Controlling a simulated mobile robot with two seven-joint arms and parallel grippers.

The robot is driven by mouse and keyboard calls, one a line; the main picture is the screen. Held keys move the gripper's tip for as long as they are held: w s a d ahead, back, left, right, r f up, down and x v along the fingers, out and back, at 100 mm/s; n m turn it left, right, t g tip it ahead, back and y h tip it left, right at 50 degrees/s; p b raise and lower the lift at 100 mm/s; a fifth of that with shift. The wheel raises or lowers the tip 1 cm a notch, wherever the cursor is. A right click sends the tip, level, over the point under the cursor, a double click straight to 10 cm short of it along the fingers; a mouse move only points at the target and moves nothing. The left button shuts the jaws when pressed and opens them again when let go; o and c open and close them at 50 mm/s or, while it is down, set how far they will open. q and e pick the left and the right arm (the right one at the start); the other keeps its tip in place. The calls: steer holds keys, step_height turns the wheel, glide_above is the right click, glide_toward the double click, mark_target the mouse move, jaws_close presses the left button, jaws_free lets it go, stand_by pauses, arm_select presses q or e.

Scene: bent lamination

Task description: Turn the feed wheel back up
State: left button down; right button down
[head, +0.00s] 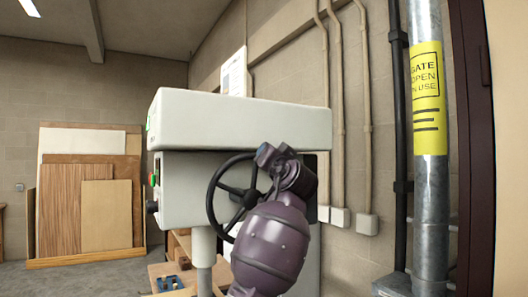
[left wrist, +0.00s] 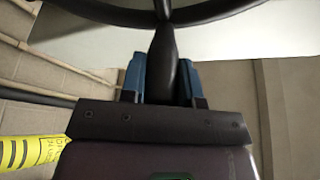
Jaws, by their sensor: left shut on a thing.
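The black feed wheel (head: 213,197) is a spoked handwheel on the side of the pale grey machine (head: 240,122). My left gripper (head: 268,158) is at the wheel's upper right, and my purple arm hides part of the rim's right side. In the left wrist view, part of the wheel's rim (left wrist: 215,12) crosses the top. A tapered black handle (left wrist: 164,55) runs from the rim down between the blue fingers of my left gripper (left wrist: 162,82), which is shut on it. My right gripper is in neither view.
A grey pipe with a yellow label (head: 427,98) stands at the right, clear of the wheel. Wooden boards (head: 62,207) lean against the far left wall. A wooden bench with small blue items (head: 170,283) is below the machine.

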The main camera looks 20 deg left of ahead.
arm_select(q)
steer(key=shift+w+d+f, duration=0.15)
steer(key=shift+w+f, duration=0.05)
steer(key=shift+f, duration=0.35)
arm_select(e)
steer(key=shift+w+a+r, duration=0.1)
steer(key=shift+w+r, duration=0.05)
arm_select(q)
steer(key=c, duration=1.1)
jaws_free()
steer(key=shift+o, duration=1.1)
steer(key=shift+w+d, duration=0.15)
steer(key=shift+d, duration=0.05)
steer(key=shift+o, duration=0.2)
steer(key=shift+r, duration=0.15)
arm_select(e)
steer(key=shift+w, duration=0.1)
arm_select(q)
steer(key=shift+a, duration=0.15)
steer(key=b+v, duration=0.2)
steer(key=v, duration=0.9)
steer(key=shift+b, duration=0.35)
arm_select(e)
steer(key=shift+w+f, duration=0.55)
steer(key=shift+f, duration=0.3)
arm_select(q)
steer(key=shift+a+r, duration=0.1)
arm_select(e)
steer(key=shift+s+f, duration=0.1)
